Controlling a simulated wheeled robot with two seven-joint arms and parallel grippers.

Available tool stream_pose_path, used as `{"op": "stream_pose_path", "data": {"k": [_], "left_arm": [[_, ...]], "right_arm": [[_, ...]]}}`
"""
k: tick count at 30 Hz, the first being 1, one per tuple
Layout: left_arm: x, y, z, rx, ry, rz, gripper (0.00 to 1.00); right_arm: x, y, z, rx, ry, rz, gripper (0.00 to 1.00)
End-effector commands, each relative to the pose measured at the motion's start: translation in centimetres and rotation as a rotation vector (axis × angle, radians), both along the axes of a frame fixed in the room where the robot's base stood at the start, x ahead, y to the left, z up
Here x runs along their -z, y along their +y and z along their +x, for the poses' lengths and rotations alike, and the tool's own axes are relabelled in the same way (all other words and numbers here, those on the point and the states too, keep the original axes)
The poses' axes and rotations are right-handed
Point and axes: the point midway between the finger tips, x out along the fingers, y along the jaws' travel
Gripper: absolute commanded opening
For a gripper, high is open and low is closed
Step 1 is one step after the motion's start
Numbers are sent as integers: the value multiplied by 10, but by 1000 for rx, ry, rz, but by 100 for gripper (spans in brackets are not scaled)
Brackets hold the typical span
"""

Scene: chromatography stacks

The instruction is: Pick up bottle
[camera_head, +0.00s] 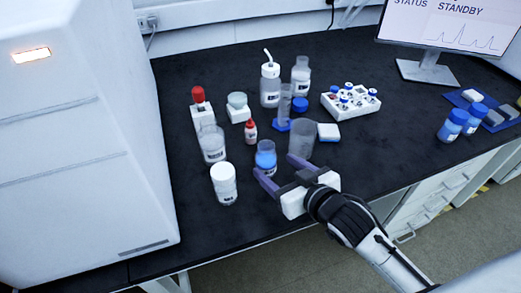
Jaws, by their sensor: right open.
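A small clear bottle with blue contents (265,160) stands upright on the dark bench. My right gripper (276,167) comes in from the lower right, open, with its two purple fingers pointing toward this bottle. One finger is at the bottle's lower front and the other is to its right; I cannot tell whether either touches it. Other bottles stand near: a white-capped one (224,184), a small red-capped one (251,132), a wash bottle with a spout (270,84) and a clear bottle (300,77). My left gripper is not in view.
A clear beaker (301,139) stands just behind the right finger. A graduated cylinder (285,105) on a blue base is behind. A white vial rack (351,103) and two blue-capped bottles (453,124) stand to the right. A large white instrument (80,140) fills the left.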

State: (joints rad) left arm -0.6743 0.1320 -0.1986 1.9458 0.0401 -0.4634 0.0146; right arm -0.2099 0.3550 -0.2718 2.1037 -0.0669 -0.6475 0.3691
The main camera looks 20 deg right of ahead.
Motion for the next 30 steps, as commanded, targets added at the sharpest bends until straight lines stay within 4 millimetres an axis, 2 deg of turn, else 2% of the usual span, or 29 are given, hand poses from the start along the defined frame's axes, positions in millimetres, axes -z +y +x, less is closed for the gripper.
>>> {"op": "stream_pose_path", "data": {"k": [3,9,13,21,30], "left_arm": [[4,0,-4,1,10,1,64],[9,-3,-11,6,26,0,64],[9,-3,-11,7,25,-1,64],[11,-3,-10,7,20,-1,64],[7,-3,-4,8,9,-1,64]], "right_arm": [[7,4,19,1,-1,0,65],[15,8,38,0,-1,1,65],[17,11,48,0,-2,1,65],[28,22,82,0,0,0,65],[30,24,87,-1,0,0,65]]}}
